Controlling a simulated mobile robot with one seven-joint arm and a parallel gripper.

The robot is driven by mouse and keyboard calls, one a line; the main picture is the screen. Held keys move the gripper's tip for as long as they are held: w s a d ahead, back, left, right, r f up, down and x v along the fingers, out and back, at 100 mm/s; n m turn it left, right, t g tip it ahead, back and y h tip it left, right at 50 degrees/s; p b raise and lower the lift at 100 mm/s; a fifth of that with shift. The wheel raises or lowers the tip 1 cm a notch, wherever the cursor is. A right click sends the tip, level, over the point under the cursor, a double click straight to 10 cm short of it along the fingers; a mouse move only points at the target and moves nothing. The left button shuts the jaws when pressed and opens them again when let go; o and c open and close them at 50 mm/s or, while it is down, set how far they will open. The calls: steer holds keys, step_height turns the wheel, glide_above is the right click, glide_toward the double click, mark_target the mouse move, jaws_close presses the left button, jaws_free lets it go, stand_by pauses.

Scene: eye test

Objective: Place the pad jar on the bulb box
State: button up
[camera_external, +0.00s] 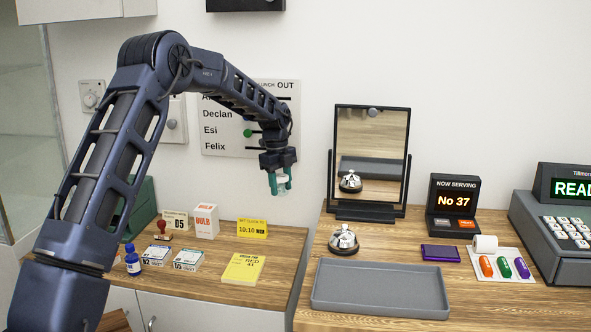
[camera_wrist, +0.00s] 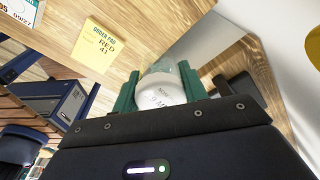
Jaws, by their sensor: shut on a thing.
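The bulb box (camera_external: 206,221) is a small white carton with orange lettering, upright near the back of the left counter; I cannot make it out in the wrist view. My gripper (camera_external: 279,184) has teal fingers and is shut on a small clear and white jar (camera_external: 281,183), apparently the pad jar. It holds the jar in the air, higher than the box and to its right. In the wrist view the jar (camera_wrist: 162,90) sits between the fingers of my gripper (camera_wrist: 160,78), its white part printed with small text. The fingers hide its sides.
Close around the box are a red stamp (camera_external: 161,228), a yellow note block (camera_external: 252,228) and a dated card. The right counter holds a bell (camera_external: 343,240), mirror and grey tray (camera_external: 380,288).

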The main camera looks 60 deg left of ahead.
steer(key=shift+r, duration=0.45)
steer(key=s+a+f+n, duration=0.1)
steer(key=s+a+n, duration=0.2)
steer(key=s, duration=1.3)
steer(key=s+a+f+n, duration=0.1)
steer(key=s+a+n, duration=0.25)
steer(key=s, duration=1.15)
glide_above(207, 208)
steer(key=shift+m+t, duration=0.25)
steer(key=shift+t, duration=0.15)
steer(key=shift+s+a+f, duration=0.1)
steer(key=shift+a+f, duration=0.1)
steer(key=shift+f, duration=1.5)
steer(key=shift+s+a+f, duration=0.1)
steer(key=shift+a+f, duration=0.05)
steer(key=shift+f, duration=1.55)
steer(key=shift+f, duration=0.1)
steer(key=o, duration=1)
